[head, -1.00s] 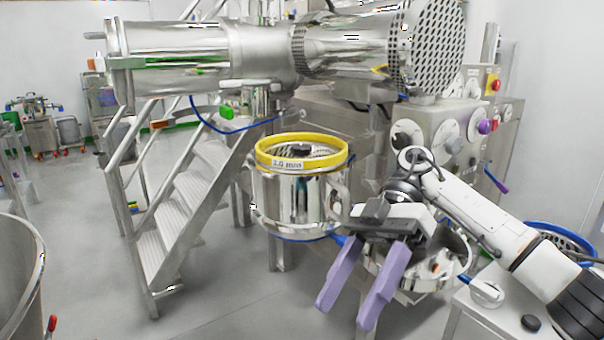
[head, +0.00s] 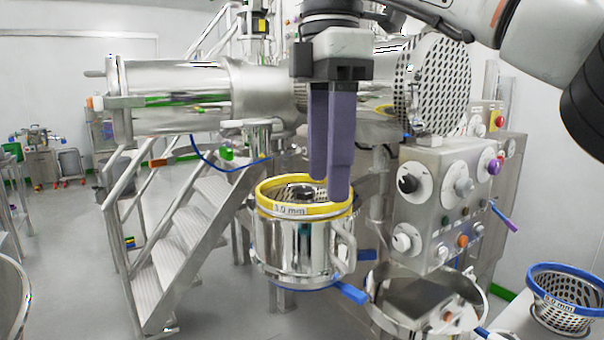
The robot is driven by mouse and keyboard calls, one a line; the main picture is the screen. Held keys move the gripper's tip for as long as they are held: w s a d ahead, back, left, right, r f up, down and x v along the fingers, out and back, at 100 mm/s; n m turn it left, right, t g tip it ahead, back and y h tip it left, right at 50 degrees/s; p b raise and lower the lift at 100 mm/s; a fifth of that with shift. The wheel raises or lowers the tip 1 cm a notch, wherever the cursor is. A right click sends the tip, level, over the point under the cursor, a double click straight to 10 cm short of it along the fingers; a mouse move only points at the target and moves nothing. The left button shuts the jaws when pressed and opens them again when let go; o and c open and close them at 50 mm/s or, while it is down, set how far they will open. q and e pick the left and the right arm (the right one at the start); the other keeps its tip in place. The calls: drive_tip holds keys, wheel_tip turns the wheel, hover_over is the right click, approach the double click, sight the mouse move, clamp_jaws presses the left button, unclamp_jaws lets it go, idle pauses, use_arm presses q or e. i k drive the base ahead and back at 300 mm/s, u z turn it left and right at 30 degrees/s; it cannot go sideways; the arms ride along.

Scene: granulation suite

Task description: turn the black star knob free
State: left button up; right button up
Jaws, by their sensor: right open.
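The black star knob (head: 303,192) sits in the middle of the perforated screen inside the yellow ring (head: 310,212), on top of a shiny steel vessel (head: 300,245). My right gripper (head: 328,187) points straight down with its purple fingers open. The fingertips are over the right part of the yellow ring, just right of the knob in the picture. They hold nothing, and I cannot tell their exact height above the screen. My left gripper is not in view.
A large steel cylinder (head: 180,95) lies behind the vessel. A control panel with dials (head: 445,200) stands to the right. A blue-rimmed basket (head: 565,300) is at lower right. Metal steps (head: 190,240) stand to the left, and open floor lies beyond them.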

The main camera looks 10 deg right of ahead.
sight(303, 194)
drive_tip(key=i, duration=0.85)
drive_tip(key=z, duration=0.3)
